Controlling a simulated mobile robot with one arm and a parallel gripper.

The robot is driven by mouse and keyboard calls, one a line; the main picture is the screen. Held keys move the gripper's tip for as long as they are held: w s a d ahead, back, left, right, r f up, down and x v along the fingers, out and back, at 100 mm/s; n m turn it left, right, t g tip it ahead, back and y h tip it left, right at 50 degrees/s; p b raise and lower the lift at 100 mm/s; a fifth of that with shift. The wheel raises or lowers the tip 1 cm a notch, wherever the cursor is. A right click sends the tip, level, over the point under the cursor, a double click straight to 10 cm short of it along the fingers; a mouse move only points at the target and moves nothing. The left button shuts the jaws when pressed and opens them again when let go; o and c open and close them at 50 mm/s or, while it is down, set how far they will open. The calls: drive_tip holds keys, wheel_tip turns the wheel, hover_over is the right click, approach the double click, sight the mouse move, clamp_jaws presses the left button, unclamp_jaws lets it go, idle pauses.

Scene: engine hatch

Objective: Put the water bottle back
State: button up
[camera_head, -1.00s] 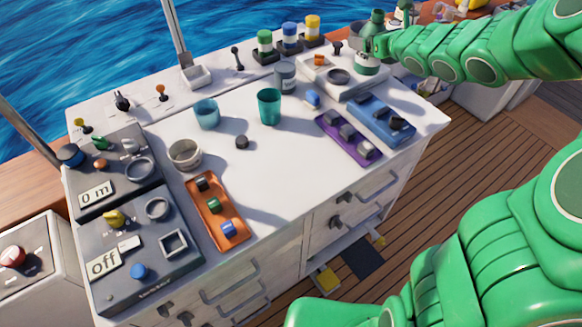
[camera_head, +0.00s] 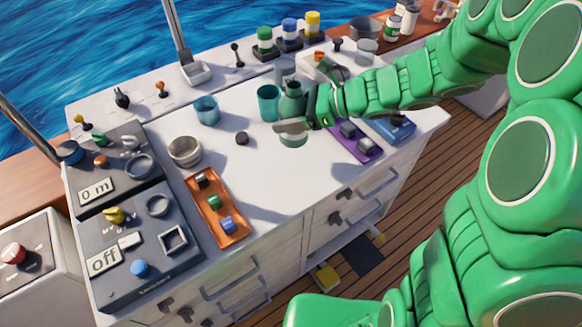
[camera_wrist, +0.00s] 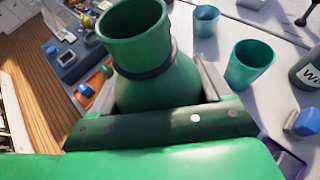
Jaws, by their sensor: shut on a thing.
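The green water bottle (camera_head: 292,104) is upright or nearly so over the middle right of the white worktop (camera_head: 262,190). My gripper (camera_head: 300,124) is shut on its body. In the wrist view the bottle (camera_wrist: 150,82) stands between the two pale fingers, with its open mouth and a dark ring around the neck showing. Its lower part is hidden there by my gripper. I cannot tell whether its base touches the worktop.
A teal cup (camera_head: 268,104) is close behind the bottle's left side. A grey container (camera_wrist: 308,70) lettered "Wa" is nearby. A blue cup (camera_head: 206,110), grey bowl (camera_head: 185,151), dark knob (camera_head: 242,138), orange tray (camera_head: 214,207) and purple tray (camera_head: 356,143) surround clear worktop.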

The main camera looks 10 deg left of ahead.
sight(294, 146)
drive_tip(key=shift+s+a+f+n+g, duration=0.1)
drive_tip(key=shift+s+f+n+g, duration=0.1)
drive_tip(key=shift+s, duration=0.45)
drive_tip(key=shift+s+f+n+g, duration=0.15)
drive_tip(key=shift+s+n+g, duration=0.05)
drive_tip(key=shift+s, duration=0.4)
drive_tip(key=shift+s+f, duration=0.2)
drive_tip(key=shift+f, duration=3.85)
drive_tip(key=shift+f, duration=0.1)
drive_tip(key=o, duration=1.2)
drive_tip(key=shift+r, duration=0.2)
drive_tip(key=v, duration=1.2)
